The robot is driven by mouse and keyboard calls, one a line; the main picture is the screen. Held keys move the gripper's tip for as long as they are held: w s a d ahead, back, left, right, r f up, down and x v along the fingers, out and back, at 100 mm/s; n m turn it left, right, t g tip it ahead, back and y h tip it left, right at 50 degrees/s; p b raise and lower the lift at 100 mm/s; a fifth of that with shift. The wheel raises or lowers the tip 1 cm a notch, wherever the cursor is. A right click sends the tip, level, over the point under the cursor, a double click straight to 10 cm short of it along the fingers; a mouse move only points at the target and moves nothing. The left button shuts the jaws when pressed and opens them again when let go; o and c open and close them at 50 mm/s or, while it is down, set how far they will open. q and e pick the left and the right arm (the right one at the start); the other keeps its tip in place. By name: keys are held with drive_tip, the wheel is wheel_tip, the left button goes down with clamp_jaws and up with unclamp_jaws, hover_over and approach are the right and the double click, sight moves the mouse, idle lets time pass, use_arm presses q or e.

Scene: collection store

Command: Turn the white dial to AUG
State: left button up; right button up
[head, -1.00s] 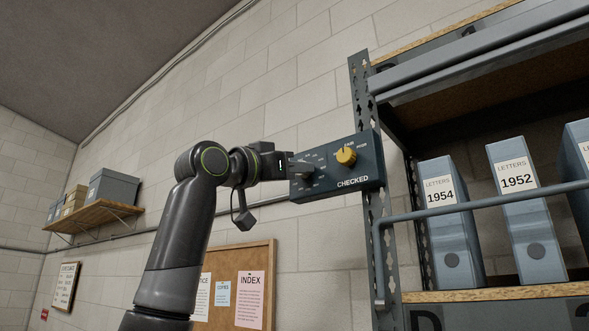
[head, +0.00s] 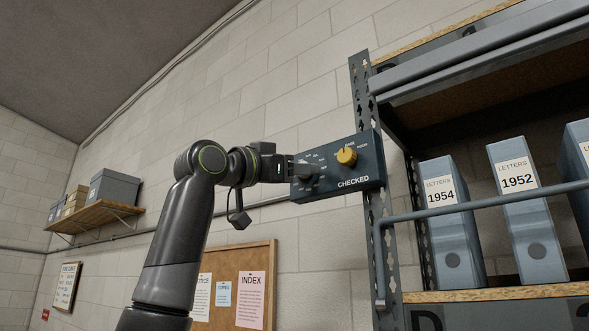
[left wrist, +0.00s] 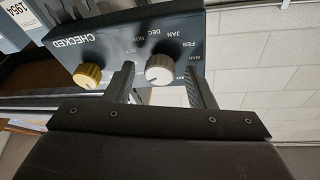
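The dark blue panel marked CHECKED (head: 350,183) is fixed to the shelf upright. In the left wrist view, the white dial (left wrist: 160,68) has month labels around it; JAN, FEB, DEC and NOV can be read, but I cannot make out AUG or where the pointer stands. My left gripper (head: 304,169) is at the panel's left part and hides most of the dial in the head view. In the left wrist view, the left gripper's fingers (left wrist: 160,82) are open on either side of the dial, with gaps visible. My right gripper is not in view.
A yellow dial (head: 346,156) sits on the same panel, right of the white dial; in the left wrist view it is just outside one finger. The shelf rack (head: 363,95) holds blue letter files (head: 447,225). A notice board (head: 262,258) hangs on the wall below.

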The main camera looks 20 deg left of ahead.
use_arm(q)
drive_tip(key=shift+s, duration=0.1)
drive_tip(key=b+v, duration=0.9)
drive_tip(key=v, duration=0.8)
drive_tip(key=shift+a+b, duration=0.15)
drive_tip(key=shift+b, duration=0.15)
drive_tip(key=shift+f, duration=0.1)
